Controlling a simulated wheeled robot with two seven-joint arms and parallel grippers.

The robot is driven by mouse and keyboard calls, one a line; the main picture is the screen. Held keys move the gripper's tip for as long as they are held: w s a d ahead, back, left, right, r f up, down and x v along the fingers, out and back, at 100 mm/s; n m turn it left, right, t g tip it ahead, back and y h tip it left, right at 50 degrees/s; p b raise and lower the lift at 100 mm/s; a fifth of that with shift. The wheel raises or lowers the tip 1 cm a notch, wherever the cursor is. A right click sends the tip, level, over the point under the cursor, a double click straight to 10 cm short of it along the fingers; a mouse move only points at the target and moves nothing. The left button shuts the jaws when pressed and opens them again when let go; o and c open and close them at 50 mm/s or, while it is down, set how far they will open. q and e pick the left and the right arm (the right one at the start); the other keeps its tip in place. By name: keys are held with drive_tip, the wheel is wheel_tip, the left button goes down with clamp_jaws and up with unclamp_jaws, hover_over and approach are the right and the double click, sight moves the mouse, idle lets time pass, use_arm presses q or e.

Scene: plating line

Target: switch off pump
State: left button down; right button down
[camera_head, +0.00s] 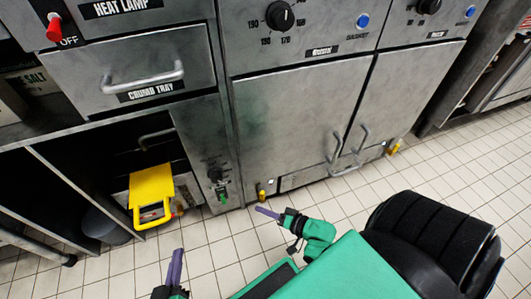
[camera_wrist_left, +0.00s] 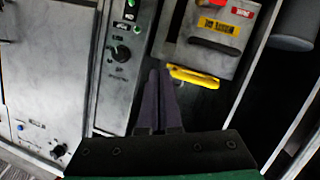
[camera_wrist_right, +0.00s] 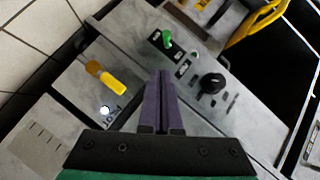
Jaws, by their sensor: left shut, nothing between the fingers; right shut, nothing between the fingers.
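A narrow grey panel carries a green-tipped toggle (camera_head: 222,197) below a black knob (camera_head: 215,175); which label names the pump is too small to read. In the right wrist view the green toggle (camera_wrist_right: 168,40) stands out from a dark plate, with the black knob (camera_wrist_right: 211,84) nearby. My right gripper (camera_head: 266,212) is shut and empty, in front of the cabinets and to the right of the toggle. My left gripper (camera_head: 176,262) is shut and empty, low in front of the panel. The left wrist view shows the knob (camera_wrist_left: 122,52) and a green part (camera_wrist_left: 131,4) at its top edge.
A yellow handle (camera_head: 262,195) sticks out right of the panel. A yellow guard (camera_head: 153,190) sits in the open bay to its left, beside a grey bin (camera_head: 105,226). A red switch (camera_head: 54,28) marked OFF is under the HEAT LAMP sign. Tiled floor is open at right.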

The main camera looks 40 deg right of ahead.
use_arm(q)
drive_tip(key=shift+s+f+g, duration=0.5)
drive_tip(key=shift+s+f, duration=0.7)
drive_tip(key=shift+s, duration=0.05)
use_arm(e)
drive_tip(key=shift+s+d, duration=0.15)
drive_tip(key=shift+s, duration=0.25)
